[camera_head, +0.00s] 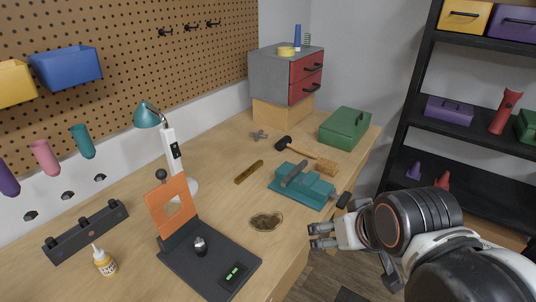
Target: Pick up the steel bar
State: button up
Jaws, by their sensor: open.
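The wooden bench (221,205) also holds a hammer (305,151), a brown wooden strip (249,172), a green box (345,128), a shallow brown dish (266,221) and a black stand with an orange panel (171,206). A dark shelf (464,154) stands at right.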

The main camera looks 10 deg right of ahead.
aim_at(289, 179)
jog(key=i, duration=0.1)
jog(key=l+u, duration=0.1)
jog(key=u, duration=1.25)
jog(key=l+u, duration=0.45)
jog(key=k+l+u, duration=0.1)
jog(key=l+u, duration=0.15)
jog(key=u, duration=0.15)
jog(key=k+l+u, duration=0.15)
jog(key=l+u, duration=0.3)
jog(key=k+l+u, duration=0.15)
jog(key=u, duration=0.25)
jog(key=k+l, duration=0.8)
jog(key=k+u, duration=0.15)
jog(key=i+l, duration=0.05)
